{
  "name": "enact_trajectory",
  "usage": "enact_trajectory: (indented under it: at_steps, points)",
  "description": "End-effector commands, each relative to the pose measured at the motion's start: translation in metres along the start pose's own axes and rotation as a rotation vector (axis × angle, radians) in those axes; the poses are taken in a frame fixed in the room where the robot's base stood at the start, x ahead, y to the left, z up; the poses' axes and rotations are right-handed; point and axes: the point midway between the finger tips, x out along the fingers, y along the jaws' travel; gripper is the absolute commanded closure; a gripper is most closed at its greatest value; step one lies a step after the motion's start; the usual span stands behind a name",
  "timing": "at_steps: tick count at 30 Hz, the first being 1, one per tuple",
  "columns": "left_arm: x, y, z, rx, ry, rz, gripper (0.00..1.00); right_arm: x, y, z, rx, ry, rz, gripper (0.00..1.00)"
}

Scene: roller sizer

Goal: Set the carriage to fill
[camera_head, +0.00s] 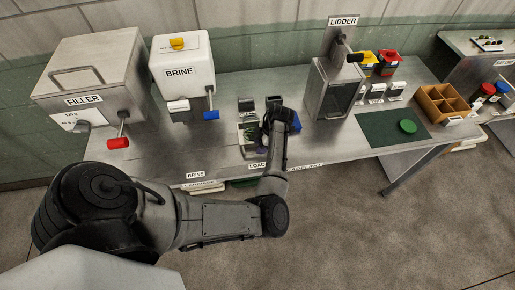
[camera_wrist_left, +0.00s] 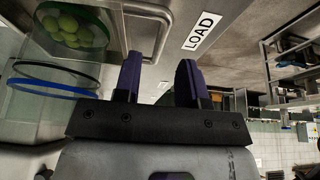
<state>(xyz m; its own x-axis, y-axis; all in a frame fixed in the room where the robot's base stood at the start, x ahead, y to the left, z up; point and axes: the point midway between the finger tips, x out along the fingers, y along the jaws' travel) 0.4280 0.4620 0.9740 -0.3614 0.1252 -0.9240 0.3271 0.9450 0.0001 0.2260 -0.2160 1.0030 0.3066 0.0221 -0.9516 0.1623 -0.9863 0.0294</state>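My left gripper (camera_head: 281,117) is over the middle of the steel bench in the head view, beside glass jars (camera_head: 249,136). In the left wrist view, the two purple fingers (camera_wrist_left: 158,75) stand apart with nothing visibly clamped between them. A curved metal bar (camera_wrist_left: 165,36) shows just beyond the fingertips; I cannot tell whether it belongs to the carriage. The carriage is not clearly made out, partly hidden by my arm. The filler (camera_head: 92,88) stands at the far left. My right gripper is out of view.
The brine tank (camera_head: 181,70) stands right of the filler, with a blue-tipped lever. The lidder (camera_head: 334,88) stands right of my gripper. Farther right are red and yellow bins, a green mat (camera_head: 380,129) with a green lid, and a wooden divided box (camera_head: 440,103).

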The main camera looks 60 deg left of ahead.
Motion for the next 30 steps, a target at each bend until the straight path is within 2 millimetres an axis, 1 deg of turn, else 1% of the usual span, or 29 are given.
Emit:
enact_trajectory:
  at_steps: [1, 3, 9, 20, 23, 30]
  points:
    - [0.007, 0.0, -0.001, 0.001, 0.003, -0.002, 0.62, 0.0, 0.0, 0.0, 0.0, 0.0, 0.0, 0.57]
    - [0.015, 0.0, -0.001, 0.0, 0.002, -0.001, 0.62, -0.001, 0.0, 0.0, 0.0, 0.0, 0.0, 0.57]
    - [0.027, 0.0, 0.0, -0.001, 0.001, -0.001, 0.62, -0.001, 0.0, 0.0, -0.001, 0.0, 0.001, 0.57]
    - [0.03, 0.0, 0.0, 0.0, 0.0, 0.0, 0.62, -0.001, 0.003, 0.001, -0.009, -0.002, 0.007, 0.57]
    - [0.03, 0.0, 0.0, 0.0, 0.0, 0.0, 0.7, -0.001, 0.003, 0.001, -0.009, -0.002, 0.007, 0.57]
    - [0.03, 0.0, 0.0, 0.0, 0.0, 0.0, 0.93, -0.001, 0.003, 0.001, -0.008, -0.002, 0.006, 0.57]
